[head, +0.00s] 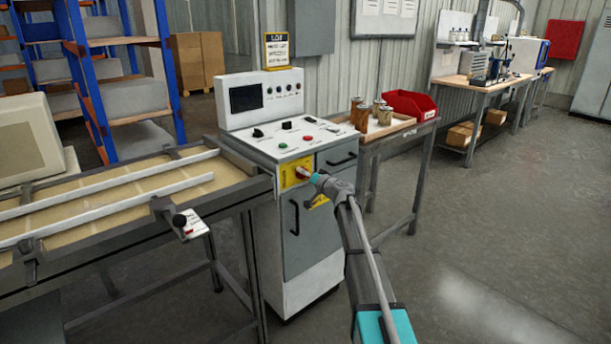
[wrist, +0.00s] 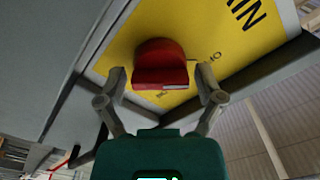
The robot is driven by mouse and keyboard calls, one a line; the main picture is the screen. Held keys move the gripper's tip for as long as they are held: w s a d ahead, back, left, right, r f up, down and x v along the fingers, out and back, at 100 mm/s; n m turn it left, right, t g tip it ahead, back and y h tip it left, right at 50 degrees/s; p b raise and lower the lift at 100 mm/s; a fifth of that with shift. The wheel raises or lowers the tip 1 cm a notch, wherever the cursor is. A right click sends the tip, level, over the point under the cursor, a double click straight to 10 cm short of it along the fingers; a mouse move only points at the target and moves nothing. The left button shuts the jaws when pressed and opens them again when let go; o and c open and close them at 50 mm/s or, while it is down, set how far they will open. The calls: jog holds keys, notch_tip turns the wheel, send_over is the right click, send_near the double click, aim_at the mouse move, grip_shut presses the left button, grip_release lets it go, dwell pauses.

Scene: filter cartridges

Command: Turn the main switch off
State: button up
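The main switch is a red rotary knob (wrist: 160,62) on a yellow plate (wrist: 215,30) with black lettering. The plate is on the front of the grey-white control cabinet (head: 310,275); in the head view the knob (head: 302,171) is small and partly hidden by my gripper (head: 314,179). In the wrist view my gripper (wrist: 161,84) is open, one finger on each side of the knob, with a small gap at each side. Part of the lettering near the knob reads "O"; the rest is hidden or too blurred, and I cannot tell the knob's position from it.
The cabinet's top carries buttons, including a green one (head: 283,145) and a red one (head: 308,138), and a dark screen (head: 246,98). A conveyor (head: 110,190) stands at left. A side table (head: 385,135) with cans and a red bin (head: 410,104) stands at right. Floor at right is clear.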

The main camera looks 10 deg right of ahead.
jog(key=shift+s+d, duration=0.1)
dwell(0.4)
jog(key=v, duration=1.2)
dwell(0.3)
jog(key=s+a+f+n+g+h, duration=0.1)
jog(key=s+a+f+n+g, duration=0.1)
jog(key=s+a+f+g, duration=0.55)
jog(key=s+a+f+n+g, duration=0.2)
jog(key=s+a+f, duration=0.25)
jog(key=s, duration=0.55)
jog(key=s+d+f+m+g+h+p, duration=0.1)
jog(key=s+d+f+g+h, duration=0.2)
jog(key=s, duration=0.7)
jog(key=s+f+g+h, duration=0.3)
jog(key=s+h, duration=0.2)
jog(key=s, duration=0.4)
notch_tip(320, 180, up, 24)
jog(key=p, duration=2.4)
jog(key=shift+s+r, duration=0.15)
